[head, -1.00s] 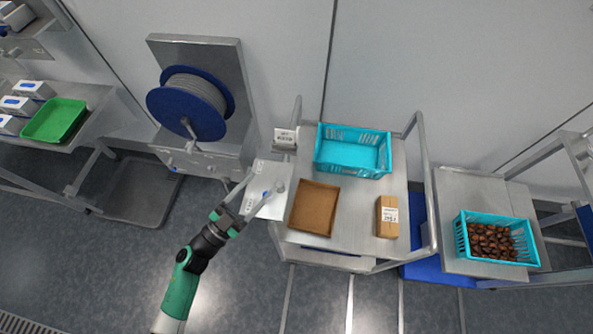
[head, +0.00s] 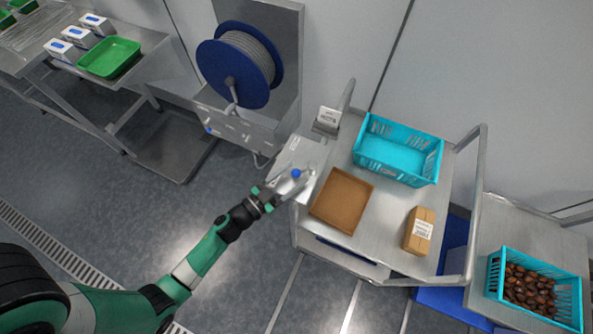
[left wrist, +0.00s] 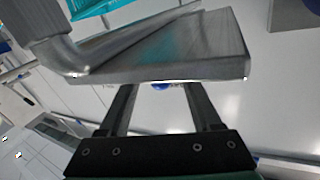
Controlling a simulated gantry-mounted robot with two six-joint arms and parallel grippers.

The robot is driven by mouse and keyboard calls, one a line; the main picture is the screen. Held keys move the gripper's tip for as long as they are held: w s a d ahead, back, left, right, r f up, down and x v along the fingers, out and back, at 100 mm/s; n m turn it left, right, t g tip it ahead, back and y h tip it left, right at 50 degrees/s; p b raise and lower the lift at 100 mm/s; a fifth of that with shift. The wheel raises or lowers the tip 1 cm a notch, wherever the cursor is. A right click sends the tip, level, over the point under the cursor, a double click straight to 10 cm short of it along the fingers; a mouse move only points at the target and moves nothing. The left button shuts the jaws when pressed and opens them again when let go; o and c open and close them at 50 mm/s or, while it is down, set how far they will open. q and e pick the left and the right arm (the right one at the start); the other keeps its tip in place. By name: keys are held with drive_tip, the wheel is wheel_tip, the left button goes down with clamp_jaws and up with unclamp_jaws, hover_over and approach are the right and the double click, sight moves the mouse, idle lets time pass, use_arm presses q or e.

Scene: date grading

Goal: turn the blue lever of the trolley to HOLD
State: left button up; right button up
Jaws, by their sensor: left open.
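The trolley (head: 385,207) stands right of centre in the head view. A white panel (head: 299,153) is at its left end, with the lever's blue knob (head: 296,173) in front of it. My left gripper (head: 287,184) is open at the knob, its fingers pointing up and right. In the left wrist view, a small blue bit of the knob (left wrist: 161,87) shows between the two fingers (left wrist: 162,98), mostly hidden by a grey metal plate (left wrist: 165,58). I cannot tell whether the fingers touch the lever. The panel's markings are too small to read. My right gripper is out of view.
On the trolley are a turquoise crate (head: 398,170), a brown tray (head: 342,200) and a small carton (head: 419,231). A blue hose reel (head: 222,75) stands behind on the left. A crate of dates (head: 494,275) is at the right. The floor left of the trolley is clear.

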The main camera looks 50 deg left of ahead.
use_arm(q)
drive_tip(key=shift+w, duration=0.75)
drive_tip(key=shift+c, duration=0.2)
clamp_jaws()
